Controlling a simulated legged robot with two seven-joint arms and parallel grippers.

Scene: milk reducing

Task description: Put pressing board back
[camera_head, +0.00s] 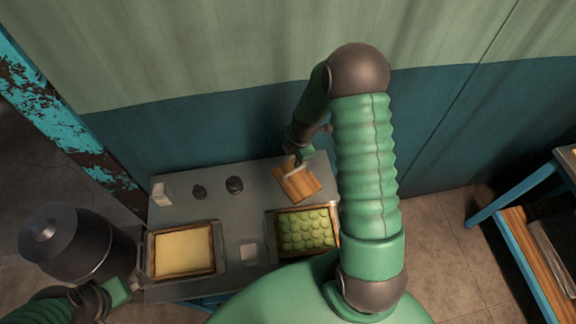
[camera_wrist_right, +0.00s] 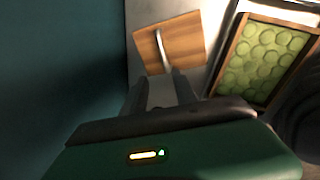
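The pressing board (camera_head: 306,186), a square wooden board with a pale metal handle (camera_head: 292,174), is at the back right of the grey table; it also shows in the right wrist view (camera_wrist_right: 188,38). It looks flat on the table. My right gripper (camera_head: 301,156) is just behind the board. In the right wrist view its two fingers (camera_wrist_right: 161,82) are apart, with the near end of the handle (camera_wrist_right: 162,48) close to the right fingertip. I see nothing held. My left gripper (camera_head: 130,286) is at the table's front left corner, beside a tray; its fingers are unclear.
A tray with a yellow slab (camera_head: 184,252) is at front left. A tray of green rounds (camera_head: 306,231) is at front right, close to the board. A wall is behind.

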